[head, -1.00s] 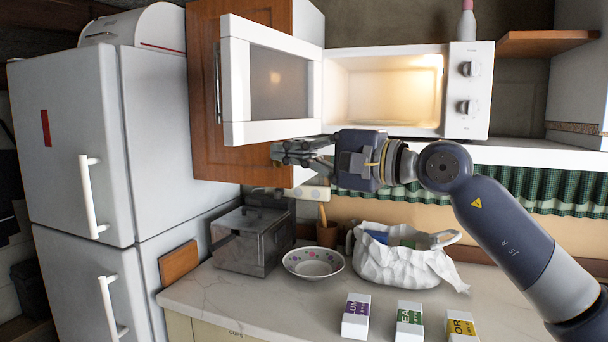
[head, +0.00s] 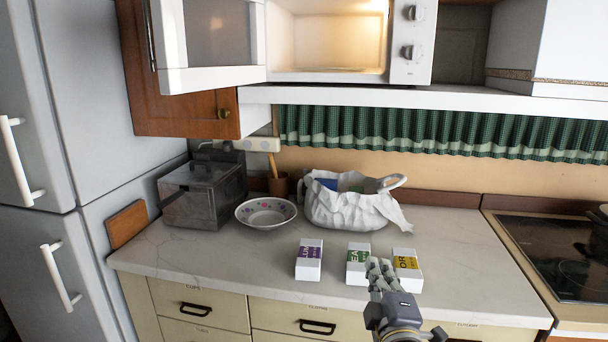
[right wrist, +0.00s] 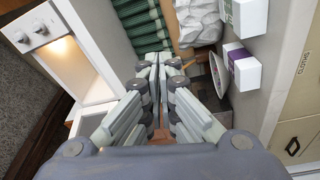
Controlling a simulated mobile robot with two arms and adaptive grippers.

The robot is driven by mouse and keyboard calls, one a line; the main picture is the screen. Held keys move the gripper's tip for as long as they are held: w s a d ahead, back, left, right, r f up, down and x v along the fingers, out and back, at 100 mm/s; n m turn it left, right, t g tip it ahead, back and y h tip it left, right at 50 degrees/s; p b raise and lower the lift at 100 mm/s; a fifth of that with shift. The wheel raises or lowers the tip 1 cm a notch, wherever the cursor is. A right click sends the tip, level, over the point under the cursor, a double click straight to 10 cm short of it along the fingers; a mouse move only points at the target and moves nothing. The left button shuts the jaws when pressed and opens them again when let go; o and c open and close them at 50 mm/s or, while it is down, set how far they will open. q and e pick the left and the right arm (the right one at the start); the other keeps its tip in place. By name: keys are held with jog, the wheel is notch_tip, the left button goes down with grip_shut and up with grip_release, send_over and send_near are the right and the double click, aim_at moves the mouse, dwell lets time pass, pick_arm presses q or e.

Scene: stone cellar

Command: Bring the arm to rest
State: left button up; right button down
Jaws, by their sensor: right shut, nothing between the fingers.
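My right gripper (head: 378,268) is at the counter's front edge, low in the head view, pointing up in the picture. Its fingers are together and hold nothing; they also show closed in the right wrist view (right wrist: 158,60). In the head view it overlaps the lower parts of the green-labelled box (head: 357,263) and the yellow-labelled box (head: 407,269); I cannot tell if it touches them. My left gripper is not in view.
The lit microwave (head: 410,68) stands open on a shelf, its door (head: 215,80) swung left. A purple-labelled box (head: 309,260), a bowl (head: 266,212), a white bag (head: 350,208) and a metal box (head: 201,195) stand on the counter (head: 210,258). A hob (head: 560,250) is at right.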

jog(key=s+d+f+m+g+h, duration=0.1)
jog(key=s+d+f+m+g, duration=0.25)
jog(key=s+f, duration=0.6)
jog(key=s+d+f+m+g, duration=0.2)
jog(key=s+f+m+g, duration=0.35)
jog(key=f, duration=0.65)
jog(key=s+f+m+g+y, duration=0.1)
jog(key=s+f+m+g, duration=0.2)
jog(key=s, duration=0.7)
jog(key=s+f+m+g, duration=0.1)
jog(key=s+f+g, duration=0.35)
jog(key=s, duration=0.55)
notch_tip(320, 180, down, 28)
jog(key=s+r, duration=0.1)
jog(key=s, duration=0.1)
jog(key=s+d+f+g, duration=0.1)
jog(key=s+d+f, duration=0.2)
jog(key=s+f, duration=1.3)
jog(key=shift+s, duration=0.15)
